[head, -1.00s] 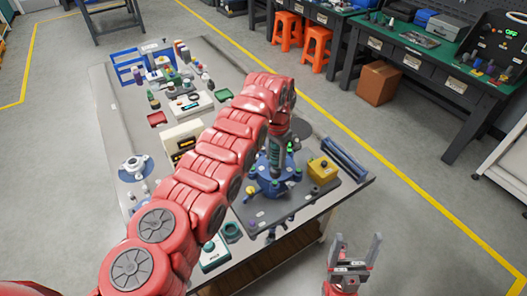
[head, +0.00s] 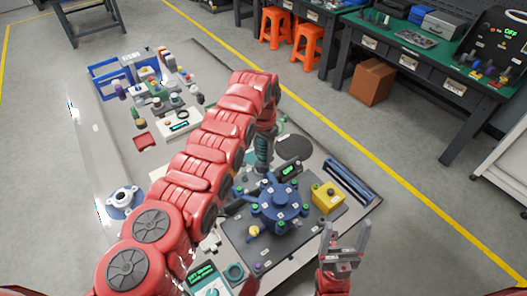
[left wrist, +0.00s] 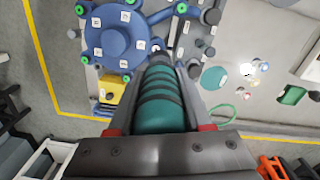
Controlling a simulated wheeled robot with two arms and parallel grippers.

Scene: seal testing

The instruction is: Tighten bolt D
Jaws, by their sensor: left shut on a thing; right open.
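My left gripper (head: 264,122) is shut on a teal and dark banded tool, seen large in the left wrist view (left wrist: 160,108). The tool points down at the back-left of a blue round fixture (head: 280,206), apart from it in the head view. In the left wrist view the fixture (left wrist: 117,38) lies left of the tool's tip. Several green-topped bolts ring the fixture; I cannot read which is bolt D. My right gripper (head: 345,243) is open and empty at the table's front right.
The fixture stands on a dark plate (head: 262,240). A yellow box (head: 328,197) is right of it, and a small display (head: 289,170) is behind. A blue rail (head: 348,181) lies near the right edge.

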